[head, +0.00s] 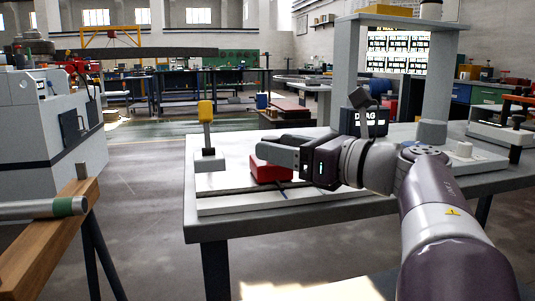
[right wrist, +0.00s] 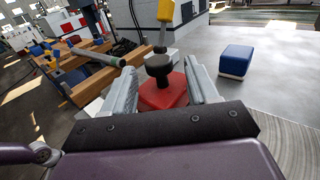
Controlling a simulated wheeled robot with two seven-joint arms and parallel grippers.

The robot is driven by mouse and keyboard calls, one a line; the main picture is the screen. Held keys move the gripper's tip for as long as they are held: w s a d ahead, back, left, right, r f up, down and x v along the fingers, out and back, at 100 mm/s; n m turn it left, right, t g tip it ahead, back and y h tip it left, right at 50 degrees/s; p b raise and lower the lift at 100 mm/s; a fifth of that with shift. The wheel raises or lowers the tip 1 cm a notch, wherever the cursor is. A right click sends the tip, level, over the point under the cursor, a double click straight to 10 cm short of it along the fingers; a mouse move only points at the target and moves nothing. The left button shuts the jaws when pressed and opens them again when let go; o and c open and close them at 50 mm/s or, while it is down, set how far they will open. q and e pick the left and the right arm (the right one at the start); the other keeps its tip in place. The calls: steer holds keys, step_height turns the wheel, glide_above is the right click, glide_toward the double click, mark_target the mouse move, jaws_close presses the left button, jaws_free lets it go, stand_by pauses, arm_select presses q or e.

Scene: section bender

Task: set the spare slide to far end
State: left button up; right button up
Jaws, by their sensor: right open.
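The slide is a red block (head: 268,170) on a pale track (head: 240,203) on the grey table. In the right wrist view the red block (right wrist: 163,92) carries a black round knob (right wrist: 158,66). My right gripper (head: 266,149) is just above the red block in the head view and hides the knob there. In the right wrist view its two fingers (right wrist: 160,72) are apart, one on each side of the knob. Whether either finger touches the knob cannot be told. My left gripper is in neither view.
A yellow-topped lever (head: 206,112) on a grey base stands at the table's left end. A grey frame (head: 349,75) rises behind my right arm. A blue block (right wrist: 236,60) shows in the right wrist view. A wooden bench (head: 50,240) with a tube is at left.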

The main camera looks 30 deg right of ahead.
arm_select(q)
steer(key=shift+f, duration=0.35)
arm_select(e)
steer(key=shift+x, duration=1.55)
jaws_close()
steer(key=shift+d, duration=0.25)
steer(key=s+d, duration=0.1)
steer(key=d, duration=0.3)
steer(key=s+d, duration=0.1)
steer(key=d, duration=0.2)
steer(key=s+d+p, duration=0.1)
steer(key=d, duration=0.3)
steer(key=shift+d+r, duration=0.1)
steer(key=shift+d, duration=0.6)
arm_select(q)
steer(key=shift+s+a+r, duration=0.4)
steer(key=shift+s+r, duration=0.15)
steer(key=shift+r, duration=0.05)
